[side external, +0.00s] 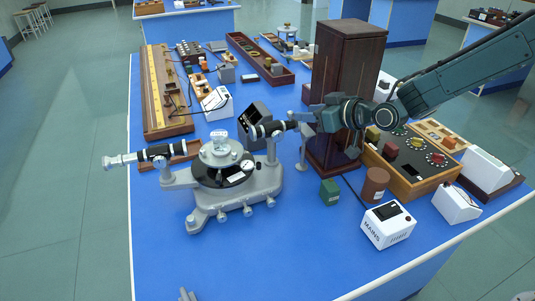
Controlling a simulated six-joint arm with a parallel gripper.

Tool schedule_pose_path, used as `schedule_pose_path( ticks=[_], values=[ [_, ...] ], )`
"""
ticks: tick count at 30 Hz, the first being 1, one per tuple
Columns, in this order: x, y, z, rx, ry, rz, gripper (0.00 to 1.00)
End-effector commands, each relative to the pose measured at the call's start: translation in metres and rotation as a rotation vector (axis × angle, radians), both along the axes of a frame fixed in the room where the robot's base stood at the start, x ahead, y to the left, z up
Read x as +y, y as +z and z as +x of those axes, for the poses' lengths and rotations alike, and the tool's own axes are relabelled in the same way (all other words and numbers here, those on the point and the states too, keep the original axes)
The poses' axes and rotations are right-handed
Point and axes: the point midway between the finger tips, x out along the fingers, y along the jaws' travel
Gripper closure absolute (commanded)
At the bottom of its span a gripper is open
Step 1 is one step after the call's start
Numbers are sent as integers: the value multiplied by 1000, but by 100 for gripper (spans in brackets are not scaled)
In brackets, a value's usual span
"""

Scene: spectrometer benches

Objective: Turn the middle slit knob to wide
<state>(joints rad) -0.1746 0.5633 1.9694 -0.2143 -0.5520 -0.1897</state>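A grey spectrometer (235,190) stands on the blue bench, with a round glass-topped table in its middle. One black and silver tube (150,155) points left and another tube (268,129) points right. My gripper (305,120) reaches in from the right, in front of the tall dark wooden box, and is at the outer end of the right tube. The picture is too small to tell whether it touches the tube or whether its fingers are open or shut. I cannot make out a slit knob or its setting; the gripper may be covering it.
The tall wooden box (345,75) stands close behind my gripper. A wood-framed panel with dials (412,184), a brown cylinder (375,184), a green block (329,192) and a white MAINS box (388,225) stand to the right. The bench front is mostly clear.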

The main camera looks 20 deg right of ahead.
Motion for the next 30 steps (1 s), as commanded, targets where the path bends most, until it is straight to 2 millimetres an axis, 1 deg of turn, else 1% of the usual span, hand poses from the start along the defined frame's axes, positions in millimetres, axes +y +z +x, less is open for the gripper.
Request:
schedule_pose_path(
  ticks=[1,6,12,17,25,26,30],
  values=[
    [2,-3,6,0,0,0,62],
    [9,-11,23,0,0,-1,62],
    [14,-16,36,0,0,0,62],
    [16,-18,40,-1,0,0,62],
    [16,-18,40,0,0,0,62],
    [16,-18,40,0,0,0,66],
    [16,-18,40,0,0,0,94]
  ],
)
